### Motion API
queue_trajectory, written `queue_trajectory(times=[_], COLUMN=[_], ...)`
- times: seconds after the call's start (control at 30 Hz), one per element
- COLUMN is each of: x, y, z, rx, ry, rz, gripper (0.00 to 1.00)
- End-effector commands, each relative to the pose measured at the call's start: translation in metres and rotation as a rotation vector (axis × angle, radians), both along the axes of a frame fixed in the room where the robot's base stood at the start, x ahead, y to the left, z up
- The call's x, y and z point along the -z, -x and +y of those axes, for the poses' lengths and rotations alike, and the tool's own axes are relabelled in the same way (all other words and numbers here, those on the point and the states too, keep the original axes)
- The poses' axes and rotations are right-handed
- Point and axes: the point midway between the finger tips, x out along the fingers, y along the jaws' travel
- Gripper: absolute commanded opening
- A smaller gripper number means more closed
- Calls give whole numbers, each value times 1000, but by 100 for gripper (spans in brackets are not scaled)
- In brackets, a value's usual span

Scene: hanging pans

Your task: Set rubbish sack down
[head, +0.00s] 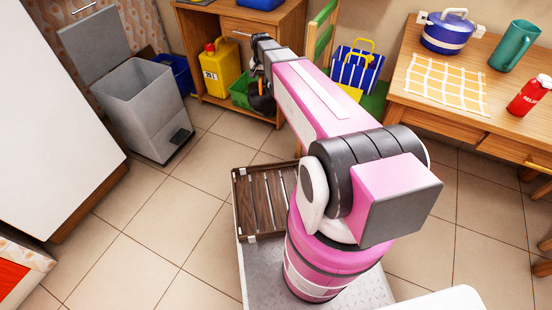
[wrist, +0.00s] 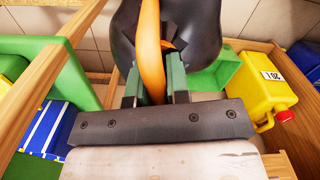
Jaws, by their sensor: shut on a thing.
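My gripper (wrist: 154,90) is shut on the orange tie of a dark rubbish sack (wrist: 196,35) in the wrist view. The sack hangs beyond the fingers, and its lower part runs out of the top of that view. In the head view the sack (head: 262,103) is a small dark shape with an orange strip, below the end of my arm, in front of the wooden shelf unit. My arm hides part of the area around it. A green bin or tub (wrist: 222,68) lies beyond the sack in the wrist view.
A yellow jerrycan (head: 219,66) stands on the shelf unit (head: 278,22). A grey pedal bin (head: 142,105) with its lid raised stands at left. Tiled floor is clear at centre left.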

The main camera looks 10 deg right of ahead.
Motion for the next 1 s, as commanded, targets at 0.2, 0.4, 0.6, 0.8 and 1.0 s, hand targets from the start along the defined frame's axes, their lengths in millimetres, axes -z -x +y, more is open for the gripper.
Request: queue_trajectory(times=[0.2,0.4,0.6,0.8,1.0], x=[66,126,186,230,250], y=[-17,-24,-27,-25,-22], z=[14,27,38,47,49], rx=[73,138,204,253,276], ry=[1,1,1,0,0], rz=[1,1,1,1,0], gripper=[0,0,0,0,0])
